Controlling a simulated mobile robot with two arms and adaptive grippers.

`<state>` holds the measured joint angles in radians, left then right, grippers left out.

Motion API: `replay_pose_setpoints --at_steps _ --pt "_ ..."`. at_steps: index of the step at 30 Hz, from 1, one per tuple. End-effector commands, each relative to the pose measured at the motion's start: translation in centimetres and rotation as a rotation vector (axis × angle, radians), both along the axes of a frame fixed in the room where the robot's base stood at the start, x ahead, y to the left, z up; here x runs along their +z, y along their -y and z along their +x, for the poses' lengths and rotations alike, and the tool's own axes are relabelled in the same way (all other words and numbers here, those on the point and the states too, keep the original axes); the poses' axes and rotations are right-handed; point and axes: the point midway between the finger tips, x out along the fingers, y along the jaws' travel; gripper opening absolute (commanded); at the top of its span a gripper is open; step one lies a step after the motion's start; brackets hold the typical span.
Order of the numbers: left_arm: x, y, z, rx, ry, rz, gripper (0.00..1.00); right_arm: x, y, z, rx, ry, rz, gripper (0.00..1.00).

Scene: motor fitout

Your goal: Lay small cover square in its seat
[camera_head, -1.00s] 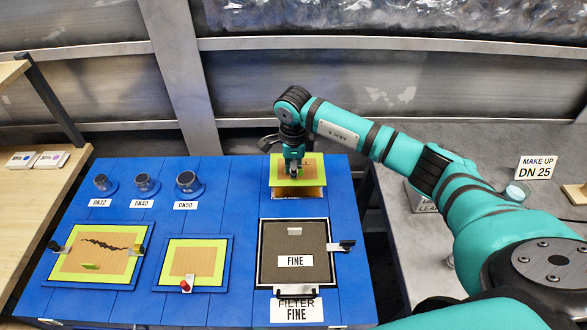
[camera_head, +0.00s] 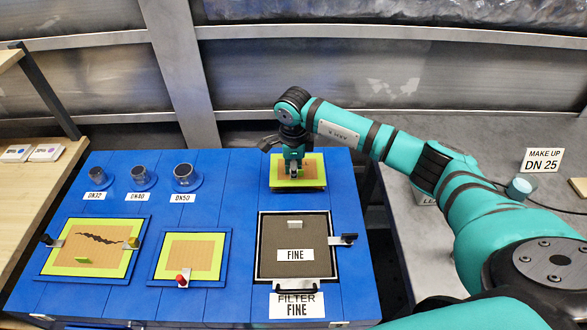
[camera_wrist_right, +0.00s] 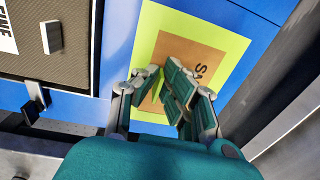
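The small cover (camera_head: 313,166), a brown square with a yellow-green border, is at the back right of the blue panel. My right gripper (camera_head: 295,175) points down over its middle. In the right wrist view the cover's border (camera_wrist_right: 218,42) and some partly hidden lettering show. There the right gripper's fingers (camera_wrist_right: 162,75) come close together around a thin green tab on the cover, which they partly hide. The cover lies low over the panel, roughly level. Its seat is hidden beneath it, and I cannot tell whether it is fully down. My left gripper is not in view.
A dark filter panel (camera_head: 280,260) marked FINE, with a side clamp (camera_head: 343,240), lies in front of the cover. A cracked cover (camera_head: 88,262) and a smaller cover (camera_head: 210,245) lie to the left. Several round ports stand behind them. A grey bench (camera_head: 420,240) is at right.

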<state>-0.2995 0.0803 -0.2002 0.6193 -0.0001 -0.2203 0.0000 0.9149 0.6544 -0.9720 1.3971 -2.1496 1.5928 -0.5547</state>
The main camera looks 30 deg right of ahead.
Motion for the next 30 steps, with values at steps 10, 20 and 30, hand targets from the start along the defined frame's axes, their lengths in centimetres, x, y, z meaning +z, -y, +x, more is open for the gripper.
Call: replay_pose_setpoints --at_steps 10,20,30 --pt "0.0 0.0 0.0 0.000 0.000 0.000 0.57 0.0 0.0 0.0 0.000 0.000 0.000 0.00" --pt "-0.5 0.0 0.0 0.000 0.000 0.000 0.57 -0.6 0.0 0.0 0.000 0.000 0.000 0.00" --pt "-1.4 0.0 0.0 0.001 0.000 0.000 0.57 -1.6 0.0 0.0 0.000 0.000 -0.001 0.00"
